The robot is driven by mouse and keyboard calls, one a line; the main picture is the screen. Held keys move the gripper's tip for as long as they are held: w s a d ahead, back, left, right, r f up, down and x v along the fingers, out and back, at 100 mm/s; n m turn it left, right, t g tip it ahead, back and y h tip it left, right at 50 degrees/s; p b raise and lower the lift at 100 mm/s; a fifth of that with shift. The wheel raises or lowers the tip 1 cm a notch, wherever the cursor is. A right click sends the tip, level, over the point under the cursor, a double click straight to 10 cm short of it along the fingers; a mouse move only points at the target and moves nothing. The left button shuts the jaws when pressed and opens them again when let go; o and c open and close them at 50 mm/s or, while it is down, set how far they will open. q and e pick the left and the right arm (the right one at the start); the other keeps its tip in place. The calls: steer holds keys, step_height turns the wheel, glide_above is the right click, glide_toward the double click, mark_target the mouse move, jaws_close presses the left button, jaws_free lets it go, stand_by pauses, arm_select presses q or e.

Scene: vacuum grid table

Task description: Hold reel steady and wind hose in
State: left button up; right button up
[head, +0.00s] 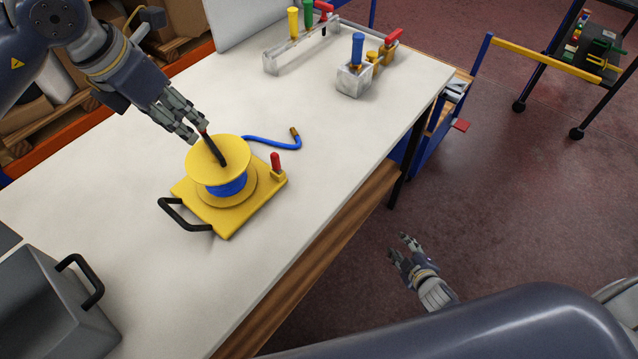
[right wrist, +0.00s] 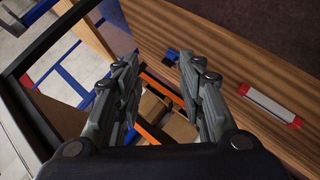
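The hose reel (head: 230,150) is a yellow drum with blue hose wound on it, on a yellow base (head: 225,218) on the white table. A length of blue hose (head: 265,141) with a brass end (head: 295,132) trails on the table behind it. A black crank (head: 216,153) lies over the drum top. My left gripper (head: 199,131) is at the crank's far end, where a bit of red shows by the fingertips; whether they grip it is unclear. My right gripper (head: 402,247) is open and empty beyond the table's front edge; its fingers are apart in the right wrist view (right wrist: 160,75).
The base has a black handle (head: 171,214) and a red-topped post (head: 276,162). A grey box (head: 50,310) stands at the lower left. Clamp blocks with coloured handles (head: 290,52) stand at the back. The table right of the reel is clear.

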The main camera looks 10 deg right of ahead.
mark_target(278, 160)
steer(key=w+a+r+n+t+y, duration=0.1)
steer(key=w+r+n+t+y, duration=0.3)
steer(key=r, duration=1)
steer(key=w+r+n+t+h, duration=0.15)
steer(key=w+r+n, duration=0.45)
steer(key=r, duration=0.9)
steer(key=s+a+r+n+y, duration=0.2)
steer(key=a+n+y, duration=0.1)
steer(key=a+n, duration=0.4)
steer(key=s+a+r+n+g+y, duration=0.1)
steer(key=s+a+n+y, duration=0.1)
steer(key=a+n, duration=0.6)
steer(key=s+a+r+n+g+y, duration=0.1)
steer(key=a+n+y, duration=0.3)
steer(key=a+n, duration=0.4)
steer(key=shift+s+r+n+g+y, duration=0.25)
steer(key=shift+s+r+n+y, duration=0.15)
steer(key=shift+s+r, duration=0.45)
steer(key=shift+x, duration=5.3)
steer(key=shift+d+f, duration=0.1)
steer(key=shift+f, duration=0.05)
jaws_close()
arm_select(q)
steer(key=shift+c, duration=0.4)
